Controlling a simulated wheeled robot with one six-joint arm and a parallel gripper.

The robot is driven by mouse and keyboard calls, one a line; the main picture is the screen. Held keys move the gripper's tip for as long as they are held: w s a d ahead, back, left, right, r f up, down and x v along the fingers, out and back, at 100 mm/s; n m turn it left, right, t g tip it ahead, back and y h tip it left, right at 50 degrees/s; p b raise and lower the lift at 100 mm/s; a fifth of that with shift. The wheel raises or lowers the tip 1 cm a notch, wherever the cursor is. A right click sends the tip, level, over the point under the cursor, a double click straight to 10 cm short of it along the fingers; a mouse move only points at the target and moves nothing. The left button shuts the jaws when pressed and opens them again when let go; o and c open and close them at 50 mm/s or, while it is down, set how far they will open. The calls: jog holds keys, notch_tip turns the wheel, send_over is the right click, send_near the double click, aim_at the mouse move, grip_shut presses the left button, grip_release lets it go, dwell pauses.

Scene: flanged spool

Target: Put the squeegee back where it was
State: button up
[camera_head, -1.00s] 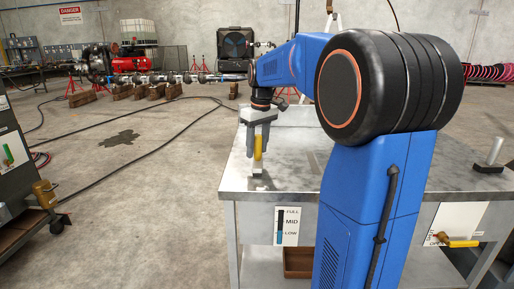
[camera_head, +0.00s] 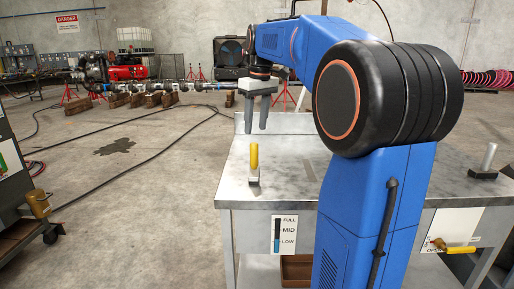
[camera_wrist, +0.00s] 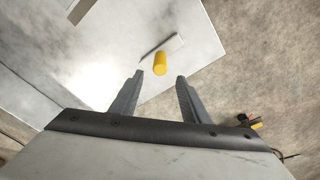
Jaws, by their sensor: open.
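The squeegee stands upright on the metal table (camera_head: 290,185), near its left front corner. Its yellow handle (camera_head: 254,158) points up and its flat head (camera_head: 253,181) rests on the tabletop. My gripper (camera_head: 256,130) is open and empty, pointing down just above the handle and apart from it. In the wrist view, the handle (camera_wrist: 160,63) shows beyond the gap between the open fingers (camera_wrist: 160,78).
A grey cylinder on a dark base (camera_head: 488,160) stands at the table's right. A level label (camera_head: 285,234) and a yellow-handled valve (camera_head: 455,248) are on the front. A brown box (camera_head: 296,268) sits below. The tabletop around the squeegee is clear.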

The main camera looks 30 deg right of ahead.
jog(key=s+a+f+t, duration=0.1)
jog(key=s+a+f, duration=0.4)
jog(key=s+f, duration=0.3)
jog(key=s+a+f+m+t, duration=0.1)
jog(key=s+a+f, duration=0.4)
jog(key=s+f, duration=0.3)
jog(key=s+a+f+m+t, duration=0.1)
jog(key=s+a+f, duration=0.5)
jog(key=s, duration=0.7)
notch_tip(320, 180, down, 2)
jog(key=shift+s+f, duration=0.1)
jog(key=shift+s, duration=0.05)
